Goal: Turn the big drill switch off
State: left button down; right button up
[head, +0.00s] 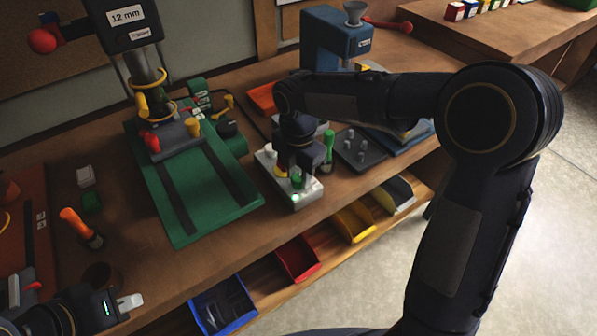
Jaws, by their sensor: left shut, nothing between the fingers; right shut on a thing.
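The big drill (130,30), labelled 12 mm, stands at the back left over a green base plate (207,222). A light grey switch box (302,202) sits on the bench right of the plate, with a lit green lamp (295,197) at its front. My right gripper (291,176) points down onto this box and is shut on its switch, which the fingers mostly hide. I cannot tell the switch's position. My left gripper (130,302) is shut and empty at the lower left, far from the box.
A green-handled tool (329,143) stands just right of my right gripper. A dark tray (362,152) with grey pegs and a blue machine (335,38) are behind. Blue (222,305), red (298,260) and yellow (354,221) bins hang below the bench edge.

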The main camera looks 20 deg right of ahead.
aim_at(299, 177)
jog(key=m+p, duration=0.1)
jog(key=m, duration=1)
jog(key=shift+m, duration=0.3)
dwell(0.5)
jog(key=o, duration=0.7)
jog(key=shift+r, duration=0.15)
notch_tip(299, 177, up, 8)
jog(key=shift+f, duration=0.2)
